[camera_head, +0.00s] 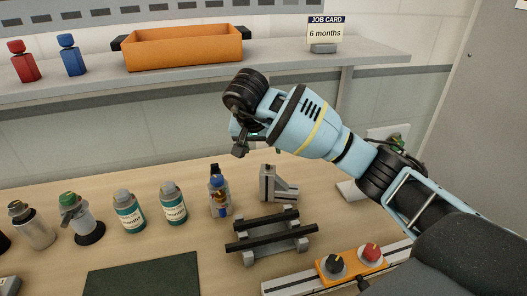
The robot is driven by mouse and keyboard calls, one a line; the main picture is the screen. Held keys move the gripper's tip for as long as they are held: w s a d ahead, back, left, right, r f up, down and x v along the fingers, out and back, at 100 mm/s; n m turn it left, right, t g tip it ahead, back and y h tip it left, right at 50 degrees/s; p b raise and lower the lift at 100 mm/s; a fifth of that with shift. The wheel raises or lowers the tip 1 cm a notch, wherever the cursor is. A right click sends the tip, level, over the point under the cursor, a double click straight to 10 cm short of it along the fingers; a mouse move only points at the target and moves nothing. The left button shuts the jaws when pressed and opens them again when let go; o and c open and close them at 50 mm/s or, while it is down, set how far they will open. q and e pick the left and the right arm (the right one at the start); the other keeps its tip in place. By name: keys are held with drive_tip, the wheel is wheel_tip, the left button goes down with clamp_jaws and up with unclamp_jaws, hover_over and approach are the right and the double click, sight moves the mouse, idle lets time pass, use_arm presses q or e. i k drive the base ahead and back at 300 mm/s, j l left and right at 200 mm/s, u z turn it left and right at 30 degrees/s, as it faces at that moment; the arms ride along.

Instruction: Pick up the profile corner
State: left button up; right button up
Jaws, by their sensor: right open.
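The profile corner (278,187) appears to be the grey L-shaped metal bracket standing on the wooden bench, with one upright leg and a foot reaching to the right. My right gripper (256,146) hangs above and slightly left of it in the picture, apart from it. It is open and nothing shows between its fingers. My right arm comes in from the right and hides part of the wall and bench behind it. My left gripper is not in view.
A rack with dark bars (270,232) stands just in front of the bracket. A small bottle-like item (219,197) stands to its left, then teal bottles (130,213). An orange bin (184,48) sits on the shelf (75,88) above.

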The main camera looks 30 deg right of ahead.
sight(272, 189)
drive_tip(key=k+j, duration=0.2)
drive_tip(key=j, duration=0.2)
drive_tip(key=k+j, duration=0.45)
drive_tip(key=j, duration=0.3)
